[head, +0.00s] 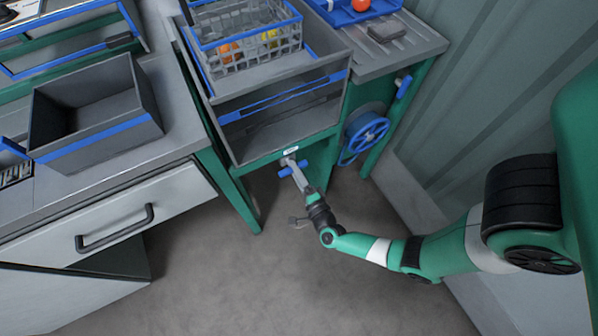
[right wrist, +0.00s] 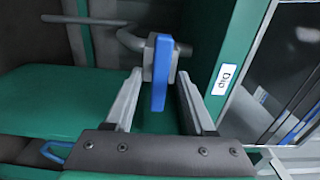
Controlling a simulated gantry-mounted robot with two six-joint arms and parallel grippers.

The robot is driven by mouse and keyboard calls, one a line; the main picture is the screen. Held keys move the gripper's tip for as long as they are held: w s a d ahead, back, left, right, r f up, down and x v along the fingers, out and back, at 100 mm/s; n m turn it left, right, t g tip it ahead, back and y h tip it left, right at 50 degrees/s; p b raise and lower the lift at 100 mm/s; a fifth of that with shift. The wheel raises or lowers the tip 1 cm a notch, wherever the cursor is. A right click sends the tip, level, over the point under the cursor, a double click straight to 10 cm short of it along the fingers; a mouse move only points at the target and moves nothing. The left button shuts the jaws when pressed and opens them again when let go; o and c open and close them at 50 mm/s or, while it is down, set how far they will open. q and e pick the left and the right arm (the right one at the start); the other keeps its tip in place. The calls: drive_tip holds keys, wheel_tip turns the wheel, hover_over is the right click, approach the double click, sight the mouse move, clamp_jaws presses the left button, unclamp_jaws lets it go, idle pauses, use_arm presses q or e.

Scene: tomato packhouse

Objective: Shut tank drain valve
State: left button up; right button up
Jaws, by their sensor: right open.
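The drain valve's blue lever handle (head: 285,172) sits low under the front of the grey dip tank (head: 238,145). In the right wrist view the blue handle (right wrist: 159,82) stands upright in the picture on a grey valve body with a bent grey pipe (right wrist: 130,40). My right gripper (head: 294,170) is at the valve. In the right wrist view its open fingers (right wrist: 160,80) lie on either side of the handle, with a visible gap on each side. The fingers partly cover the valve in the head view. My left gripper is out of view.
A white label (right wrist: 223,79) reading "Dip" is beside the valve. A wire basket (head: 250,60) holding fruit sits over the tank. A blue hose reel (head: 365,135) is to the right. A grey bin (head: 100,135) stands on the left bench. Floor below is mostly open.

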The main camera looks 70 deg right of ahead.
drive_tip(key=p+v, duration=0.3)
drive_tip(key=v, duration=0.8)
drive_tip(key=shift+s+a, duration=0.15)
drive_tip(key=shift+s, duration=0.05)
drive_tip(key=shift+r, duration=0.1)
